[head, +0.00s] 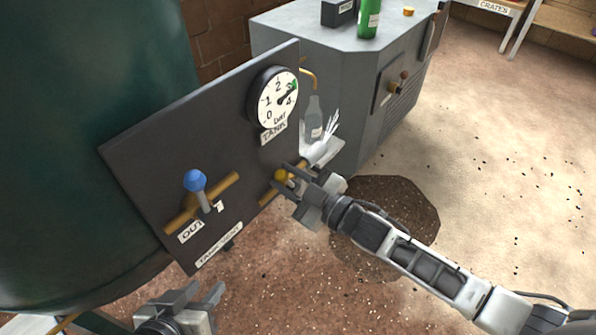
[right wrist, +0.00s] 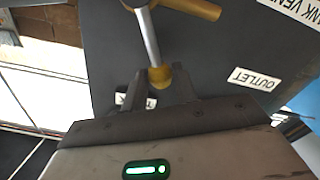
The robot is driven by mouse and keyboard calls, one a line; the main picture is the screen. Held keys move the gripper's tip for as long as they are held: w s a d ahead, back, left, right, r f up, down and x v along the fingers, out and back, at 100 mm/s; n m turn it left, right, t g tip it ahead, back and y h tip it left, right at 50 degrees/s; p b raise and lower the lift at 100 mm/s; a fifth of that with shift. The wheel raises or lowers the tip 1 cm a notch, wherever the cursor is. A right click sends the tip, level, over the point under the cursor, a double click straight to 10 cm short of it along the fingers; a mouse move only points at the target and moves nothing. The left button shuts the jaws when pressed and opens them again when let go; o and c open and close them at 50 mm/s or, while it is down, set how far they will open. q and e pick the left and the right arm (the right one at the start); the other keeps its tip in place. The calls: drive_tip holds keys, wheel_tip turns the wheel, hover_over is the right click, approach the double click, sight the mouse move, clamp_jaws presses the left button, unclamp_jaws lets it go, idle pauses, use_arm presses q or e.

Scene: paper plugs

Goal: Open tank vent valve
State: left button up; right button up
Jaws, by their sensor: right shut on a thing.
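The tank vent valve (head: 268,200) is a brass pipe on the dark panel, with a silver lever that ends in a yellow knob (head: 280,175). In the right wrist view the knob (right wrist: 159,77) sits between the fingertips, and the lever (right wrist: 148,38) runs up to the brass body (right wrist: 190,8). My right gripper (head: 285,185) is shut on this knob. A white spray-like shape (head: 328,135) shows just beyond the valve's far end. My left gripper (head: 198,292) is open and empty at the bottom of the head view.
The outlet valve with a blue knob (head: 194,180) is left on the same panel (head: 150,160). The gauge (head: 275,99) above reads between 3 and 4 bar. A clear bottle (head: 314,112) appears behind the spray. A grey cabinet (head: 355,105) stands behind; open floor (head: 490,150) lies right.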

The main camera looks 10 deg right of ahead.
drive_tip(key=shift+s+a+f+n, duration=0.15)
drive_tip(key=shift+a+n, duration=0.05)
drive_tip(key=shift+n, duration=0.2)
drive_tip(key=shift+s+a+f+n+b, duration=0.3)
drive_tip(key=shift+a+f+n, duration=0.1)
drive_tip(key=shift+n, duration=0.4)
drive_tip(key=shift+s+a+f+n+b, duration=0.25)
drive_tip(key=shift+a+f+n, duration=0.1)
drive_tip(key=shift+n, duration=0.45)
